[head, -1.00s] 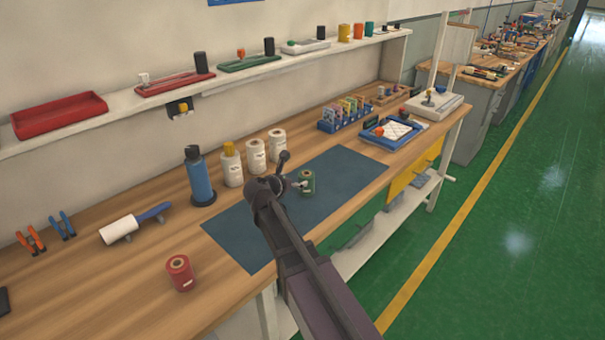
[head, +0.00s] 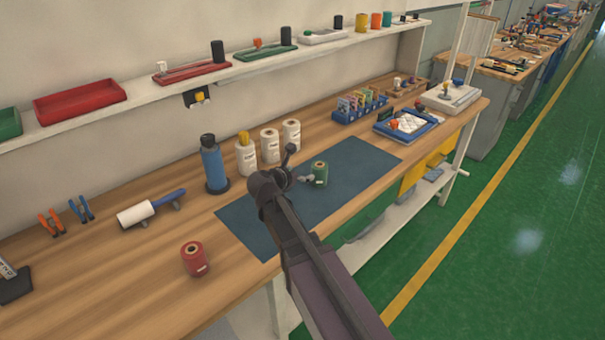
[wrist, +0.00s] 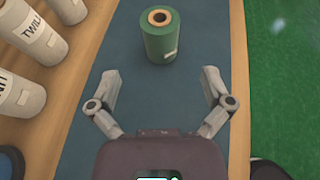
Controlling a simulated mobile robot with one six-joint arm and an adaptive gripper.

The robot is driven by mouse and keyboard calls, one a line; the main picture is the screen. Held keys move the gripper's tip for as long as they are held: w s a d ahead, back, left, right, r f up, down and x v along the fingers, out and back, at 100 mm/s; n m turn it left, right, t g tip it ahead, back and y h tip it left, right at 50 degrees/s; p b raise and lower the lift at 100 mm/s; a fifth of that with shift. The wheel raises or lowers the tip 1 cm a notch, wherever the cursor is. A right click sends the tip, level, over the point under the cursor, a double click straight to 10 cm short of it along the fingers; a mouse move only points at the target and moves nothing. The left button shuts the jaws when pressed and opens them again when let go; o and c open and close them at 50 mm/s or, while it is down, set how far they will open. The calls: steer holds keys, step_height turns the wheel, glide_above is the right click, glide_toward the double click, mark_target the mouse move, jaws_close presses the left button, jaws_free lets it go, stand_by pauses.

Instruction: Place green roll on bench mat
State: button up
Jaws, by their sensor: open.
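The green roll (head: 319,173) stands upright on the dark blue bench mat (head: 358,160). In the wrist view the green roll (wrist: 163,38) is ahead of my gripper (wrist: 161,82), roughly centred between the fingers and beyond their tips. The gripper is open and empty, and its fingers do not touch the roll. In the head view my gripper (head: 305,180) is just left of the roll, partly hidden by my wrist. The mat (wrist: 150,100) also shows under the gripper in the wrist view.
White rolls (head: 270,146) and a blue cylinder (head: 213,168) stand behind the mat. A blue tray (head: 405,124) lies beyond the mat's right end. A shelf (head: 330,45) runs along the wall above.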

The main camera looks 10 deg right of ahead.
steer(key=s+d+f+m+g, duration=0.1)
steer(key=s+m, duration=0.1)
steer(key=s+d+f+m+g, duration=0.1)
steer(key=d+f+m, duration=0.1)
steer(key=m, duration=0.1)
steer(key=s+d+f+m+g+y, duration=0.1)
steer(key=s+d+m, duration=0.1)
steer(key=m, duration=0.1)
steer(key=shift+s+d+f+g, duration=0.2)
steer(key=shift+s+f+g, duration=0.1)
steer(key=shift+g, duration=0.1)
steer(key=s+f+m, duration=0.1)
steer(key=m, duration=0.1)
steer(key=s+d+f+m+g+y, duration=0.1)
steer(key=s, duration=0.1)
steer(key=s+d+f+m+g+y, duration=0.1)
steer(key=m, duration=0.1)
steer(key=shift+s+m, duration=0.3)
steer(key=s+f+m+g+y, duration=0.4)
steer(key=s+m+y, duration=0.2)
steer(key=s+m, duration=0.5)
steer(key=shift+s+m, duration=0.4)
steer(key=shift+m, duration=1.1)
steer(key=shift+r, duration=0.1)
step_height(320, 180, up, 5)
steer(key=p, duration=0.4)
steer(key=shift+p, duration=0.4)
steer(key=shift+f, duration=0.2)
